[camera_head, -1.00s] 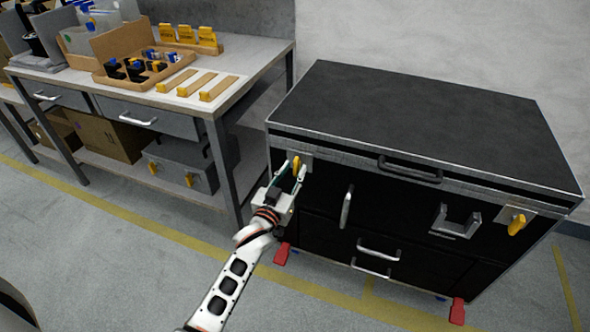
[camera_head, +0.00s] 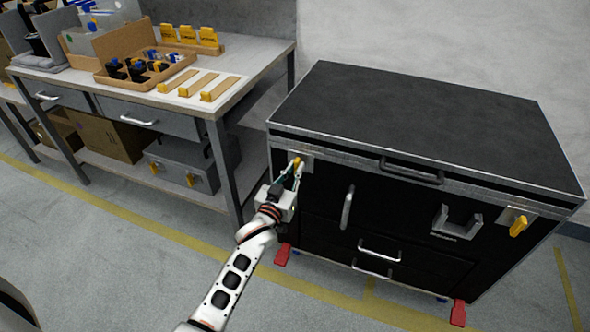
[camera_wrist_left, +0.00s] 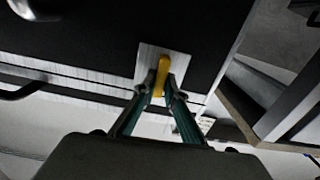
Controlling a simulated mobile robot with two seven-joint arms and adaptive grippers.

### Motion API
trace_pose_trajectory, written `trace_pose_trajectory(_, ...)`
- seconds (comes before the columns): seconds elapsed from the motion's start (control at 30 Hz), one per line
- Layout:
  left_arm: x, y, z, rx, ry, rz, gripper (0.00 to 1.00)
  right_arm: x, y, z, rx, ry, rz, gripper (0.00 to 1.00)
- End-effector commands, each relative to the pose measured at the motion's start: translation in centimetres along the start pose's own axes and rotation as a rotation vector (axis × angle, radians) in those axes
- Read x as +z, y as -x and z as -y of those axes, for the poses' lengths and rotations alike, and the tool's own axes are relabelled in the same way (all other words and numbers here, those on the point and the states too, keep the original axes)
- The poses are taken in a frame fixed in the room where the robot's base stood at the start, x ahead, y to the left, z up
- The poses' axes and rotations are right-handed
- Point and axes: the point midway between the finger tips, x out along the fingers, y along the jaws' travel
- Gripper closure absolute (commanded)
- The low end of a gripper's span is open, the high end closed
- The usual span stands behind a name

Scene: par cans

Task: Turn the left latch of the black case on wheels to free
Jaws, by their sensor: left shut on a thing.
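The black case on wheels (camera_head: 420,118) stands against the wall at the right in the head view. Its left latch (camera_head: 297,161) is a yellow handle on a silver plate near the upper left front corner. In the left wrist view the yellow latch (camera_wrist_left: 163,74) lies between the fingers. My left gripper (camera_head: 295,174) is shut on this latch, and its fingertips also show in the wrist view (camera_wrist_left: 163,90). The fingers partly hide the latch. The right latch (camera_head: 518,225), also yellow, sits at the case's right end. My right gripper is not in view.
A grey workbench (camera_head: 240,75) with trays and yellow-ended pieces stands left of the case, close to my left arm. Red pedals (camera_head: 282,254) stick out low on the case. Handles (camera_head: 347,207) project from its front. The floor before it is clear.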

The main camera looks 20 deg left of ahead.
Motion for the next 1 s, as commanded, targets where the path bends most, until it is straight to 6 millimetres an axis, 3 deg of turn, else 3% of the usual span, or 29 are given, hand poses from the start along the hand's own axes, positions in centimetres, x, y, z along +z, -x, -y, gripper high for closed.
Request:
trace_pose_trajectory(0.3, -0.6, -0.1, 0.1, 0.0, 0.194, -0.003, 1.0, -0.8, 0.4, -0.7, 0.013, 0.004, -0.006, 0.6)
trace_pose_trajectory(1.0, 0.0, 0.0, 0.5, 0.0, 0.854, 0.0, 1.0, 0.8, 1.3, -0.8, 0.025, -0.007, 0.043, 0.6)
